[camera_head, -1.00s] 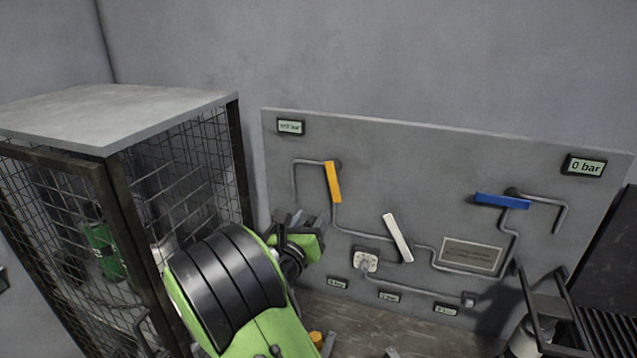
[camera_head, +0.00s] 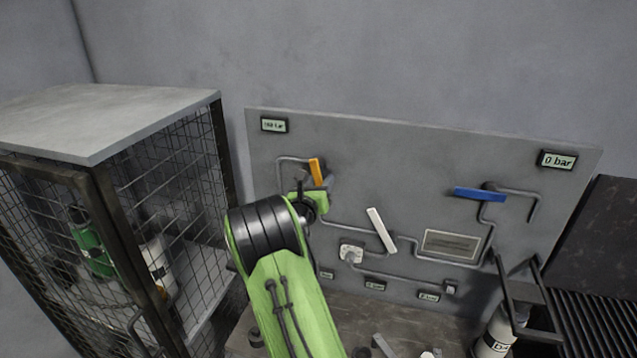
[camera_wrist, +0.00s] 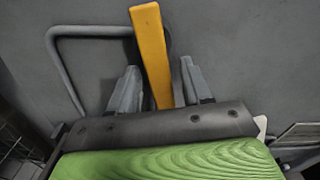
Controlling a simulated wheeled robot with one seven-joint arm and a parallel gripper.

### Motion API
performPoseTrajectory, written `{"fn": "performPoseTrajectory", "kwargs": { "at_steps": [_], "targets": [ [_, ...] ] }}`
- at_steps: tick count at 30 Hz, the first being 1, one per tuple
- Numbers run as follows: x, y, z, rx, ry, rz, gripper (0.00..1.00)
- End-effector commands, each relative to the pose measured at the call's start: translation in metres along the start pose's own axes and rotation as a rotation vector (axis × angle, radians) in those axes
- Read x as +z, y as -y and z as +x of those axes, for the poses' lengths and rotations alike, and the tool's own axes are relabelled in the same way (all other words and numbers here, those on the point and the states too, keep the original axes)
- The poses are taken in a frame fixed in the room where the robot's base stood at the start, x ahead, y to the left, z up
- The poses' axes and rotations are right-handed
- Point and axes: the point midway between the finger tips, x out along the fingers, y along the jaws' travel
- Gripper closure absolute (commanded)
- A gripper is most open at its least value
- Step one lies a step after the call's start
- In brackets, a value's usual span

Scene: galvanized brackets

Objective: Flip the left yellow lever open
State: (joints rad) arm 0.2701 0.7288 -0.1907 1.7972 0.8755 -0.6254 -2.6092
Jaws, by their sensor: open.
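The yellow lever (camera_head: 316,171) is on the left of the grey panel, below the left pressure display, and stands near upright. My gripper (camera_head: 318,190) is up at its lower part and hides that end in the head view. In the wrist view, the yellow lever (camera_wrist: 150,50) runs down between the two grey fingers of my gripper (camera_wrist: 158,85). The fingers are open, one on each side, with a visible gap on the left and a smaller one on the right. The lever's lower end is hidden behind the gripper body.
On the panel (camera_head: 420,170) are a white lever (camera_head: 381,230), a blue lever (camera_head: 480,194), pipes, a label plate (camera_head: 450,244) and a right display (camera_head: 557,160) reading 0 bar. A mesh cage (camera_head: 165,170) stands close on the left. A bottle (camera_head: 495,335) stands at the lower right.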

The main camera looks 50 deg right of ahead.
Motion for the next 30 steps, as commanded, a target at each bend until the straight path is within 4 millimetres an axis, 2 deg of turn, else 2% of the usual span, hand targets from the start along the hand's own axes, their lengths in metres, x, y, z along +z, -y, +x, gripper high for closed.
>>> {"fn": "performPoseTrajectory", "kwargs": {
  "at_steps": [1,2,10,18,25,30],
  "targets": [
    [-0.0002,0.0,-0.0002,0.0,0.0,0.0,0.54],
    [-0.0003,0.0,-0.0002,0.0,0.0,0.0,0.59],
    [-0.0003,0.0001,-0.0004,-0.001,0.0,0.0,1.0],
    [-0.0004,-0.0009,-0.0006,0.0,0.0,0.017,1.0],
    [0.0004,-0.0088,-0.0007,-0.001,0.002,0.218,1.0],
    [0.0014,-0.0096,-0.0004,-0.001,0.001,0.26,1.0]
  ]
}}
